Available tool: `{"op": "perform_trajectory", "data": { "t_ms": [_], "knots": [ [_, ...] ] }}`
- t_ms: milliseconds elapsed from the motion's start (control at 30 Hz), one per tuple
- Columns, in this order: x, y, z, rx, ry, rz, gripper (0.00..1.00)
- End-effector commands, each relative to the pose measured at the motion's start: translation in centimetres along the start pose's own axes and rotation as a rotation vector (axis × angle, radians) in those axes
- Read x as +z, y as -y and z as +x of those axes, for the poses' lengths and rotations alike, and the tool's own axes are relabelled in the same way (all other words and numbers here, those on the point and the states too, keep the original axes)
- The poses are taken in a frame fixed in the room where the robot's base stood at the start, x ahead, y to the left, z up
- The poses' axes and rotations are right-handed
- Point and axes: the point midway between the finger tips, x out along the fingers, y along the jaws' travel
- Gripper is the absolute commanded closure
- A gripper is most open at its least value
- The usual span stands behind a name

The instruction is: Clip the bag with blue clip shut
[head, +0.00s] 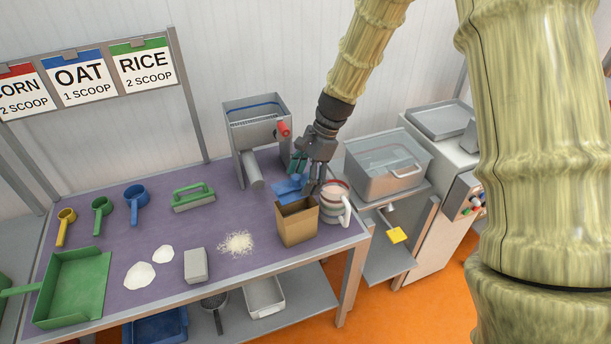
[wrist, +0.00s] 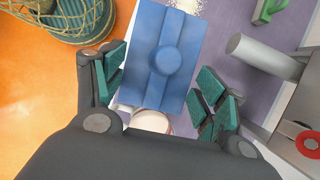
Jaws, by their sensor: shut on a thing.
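The blue clip (head: 289,186) is a flat blue piece with a raised round knob, seen large in the wrist view (wrist: 166,60). My gripper (head: 304,174) is shut on it, with the green finger pads at its two sides in the wrist view (wrist: 160,85). The brown paper bag (head: 297,226) stands upright near the table's front right, its top open. The clip is just above and behind the bag's top in the head view; whether they touch I cannot tell. In the wrist view the clip hides most of what is below.
A grey dispenser (head: 255,122) with a red knob stands behind. Spilled grains (head: 237,243) and a grey block (head: 196,265) lie to the left. A clear-lidded container (head: 388,165) is at the right.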

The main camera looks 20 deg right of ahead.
Motion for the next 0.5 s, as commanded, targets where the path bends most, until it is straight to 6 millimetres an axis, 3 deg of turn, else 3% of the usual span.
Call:
{"op": "perform_trajectory", "data": {
  "t_ms": [500],
  "knots": [
    [-1.7,-0.1,3.6,-0.001,0.0,0.003,0.48]
  ]
}}
